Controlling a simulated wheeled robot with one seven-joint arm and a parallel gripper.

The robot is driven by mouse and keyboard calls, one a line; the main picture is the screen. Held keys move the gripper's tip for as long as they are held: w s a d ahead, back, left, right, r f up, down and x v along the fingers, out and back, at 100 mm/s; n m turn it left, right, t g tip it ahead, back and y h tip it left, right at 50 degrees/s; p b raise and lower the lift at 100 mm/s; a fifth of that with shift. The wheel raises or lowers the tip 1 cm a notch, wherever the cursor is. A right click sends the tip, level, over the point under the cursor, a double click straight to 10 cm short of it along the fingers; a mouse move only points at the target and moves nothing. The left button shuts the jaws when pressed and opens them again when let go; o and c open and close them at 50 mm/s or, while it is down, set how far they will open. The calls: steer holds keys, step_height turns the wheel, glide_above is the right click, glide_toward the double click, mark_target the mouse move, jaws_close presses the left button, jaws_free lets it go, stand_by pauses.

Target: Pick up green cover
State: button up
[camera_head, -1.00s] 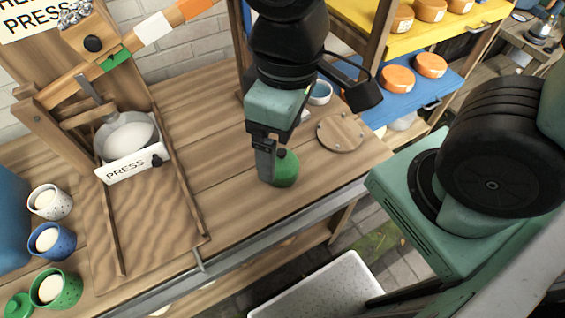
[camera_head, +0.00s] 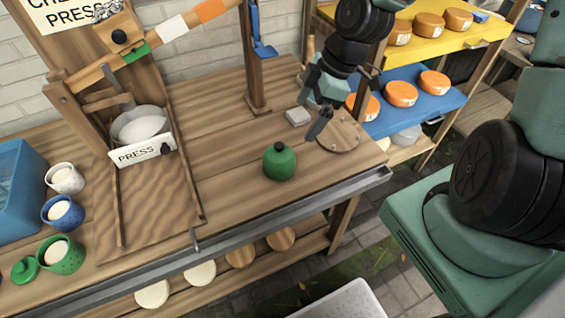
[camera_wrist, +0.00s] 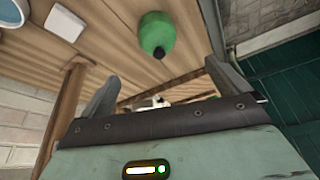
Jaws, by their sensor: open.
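A rounded green thing with a dark knob on top (camera_head: 280,163) stands upright on the wooden table; it also shows in the wrist view (camera_wrist: 157,32), beyond my fingers. A small flat green lid with a knob (camera_head: 25,270) lies at the far left, beside a green speckled cup (camera_head: 60,254). I cannot tell for sure which of the two is the green cover. My gripper (camera_head: 317,108) is open and empty, above the table near the round wooden board, up and right of the rounded green thing. In the wrist view its two fingers (camera_wrist: 165,95) stand wide apart.
A round wooden board (camera_head: 339,137) and a pale block (camera_head: 298,117) lie near my gripper. A wooden post (camera_head: 256,60) stands behind. The press (camera_head: 142,150) is left. Shelves with orange-topped rounds (camera_head: 402,94) stand right. The table around the rounded green thing is clear.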

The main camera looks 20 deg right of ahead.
mark_target(283, 151)
steer(key=b+x, duration=0.1)
steer(key=x, duration=1)
steer(key=shift+w+d, duration=0.1)
steer(key=shift+p+x, duration=0.75)
steer(key=shift+x, duration=2.5)
steer(key=shift+w, duration=0.15)
steer(key=c, duration=1)
